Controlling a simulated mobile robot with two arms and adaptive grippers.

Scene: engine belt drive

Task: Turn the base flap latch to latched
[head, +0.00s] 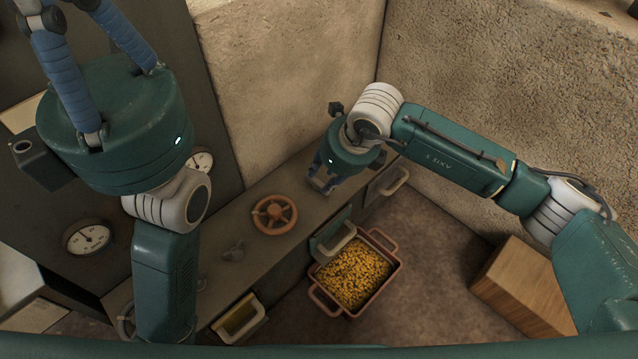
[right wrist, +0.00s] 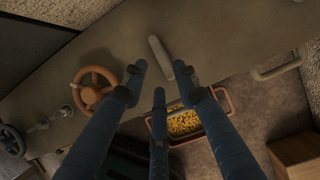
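A pale grey bar-shaped lever (right wrist: 160,57) stands on the dark ledge in the right wrist view; it looks like the latch, though no label shows. My right gripper (head: 322,186) points down at the ledge in the head view. The right wrist view shows its three blue fingers (right wrist: 160,85) apart, with the lever just beyond and between two tips; I cannot tell whether they touch. In the head view the gripper hides the lever. My left gripper (head: 62,8) is raised at the upper left, its fingers apart and empty.
An orange handwheel (head: 274,214) and a small grey fitting (head: 234,251) sit on the ledge (head: 200,262). An open flap (head: 333,240) stands beside a tray (head: 396,262) of yellow kernels on the floor. A wooden box (head: 522,290) stands at right.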

